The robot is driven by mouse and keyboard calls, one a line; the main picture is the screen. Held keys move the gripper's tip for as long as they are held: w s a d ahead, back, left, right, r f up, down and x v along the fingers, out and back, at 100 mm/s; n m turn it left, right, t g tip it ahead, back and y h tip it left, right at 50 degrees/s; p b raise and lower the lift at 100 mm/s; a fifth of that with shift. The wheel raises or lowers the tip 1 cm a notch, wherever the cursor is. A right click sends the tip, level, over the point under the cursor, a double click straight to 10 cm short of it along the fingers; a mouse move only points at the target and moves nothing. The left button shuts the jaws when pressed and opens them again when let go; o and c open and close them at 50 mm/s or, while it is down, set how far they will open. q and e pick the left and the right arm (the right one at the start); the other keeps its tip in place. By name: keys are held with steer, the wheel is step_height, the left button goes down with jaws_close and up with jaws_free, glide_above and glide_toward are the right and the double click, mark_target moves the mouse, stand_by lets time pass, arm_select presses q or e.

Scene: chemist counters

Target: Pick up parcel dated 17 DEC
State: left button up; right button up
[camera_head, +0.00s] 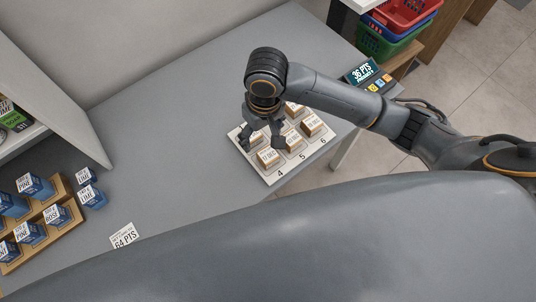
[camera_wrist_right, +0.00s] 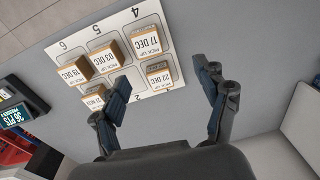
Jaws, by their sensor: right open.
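The parcel dated 17 DEC (camera_wrist_right: 147,43) is a small brown box with a white label on the numbered white board (camera_wrist_right: 153,18), by the number 4. It also shows in the head view (camera_head: 268,159). My right gripper (camera_head: 262,138) hangs over the board, open and empty. In the right wrist view its fingers (camera_wrist_right: 161,73) are spread on either side of the parcel marked 22 DEC (camera_wrist_right: 158,76), seen from above. The 17 DEC parcel lies just beyond the fingertips. My left gripper is not in view.
Parcels marked 03 DEC (camera_wrist_right: 106,57) and 29 DEC (camera_wrist_right: 74,71) stand beside it; another parcel (camera_wrist_right: 96,98) is partly hidden. A register display (camera_head: 362,71) stands right of the board. Blue boxes (camera_head: 91,196) stand at the left. The counter (camera_head: 175,130) between is clear.

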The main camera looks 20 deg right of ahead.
mark_target(268, 154)
steer(key=shift+h, duration=0.3)
steer(key=f, duration=0.2)
steer(key=d+f, duration=0.1)
steer(key=f, duration=0.4)
steer(key=shift+w+d+f+p, duration=0.1)
steer(key=shift+d+f+p, duration=0.05)
steer(key=shift+f+p, duration=0.25)
steer(key=f+p, duration=0.1)
steer(key=f, duration=0.3)
steer(key=shift+d+f, duration=0.15)
steer(key=shift+d, duration=0.05)
steer(key=shift+f, duration=0.45)
steer(key=c, duration=1.3)
steer(key=shift+r, duration=0.1)
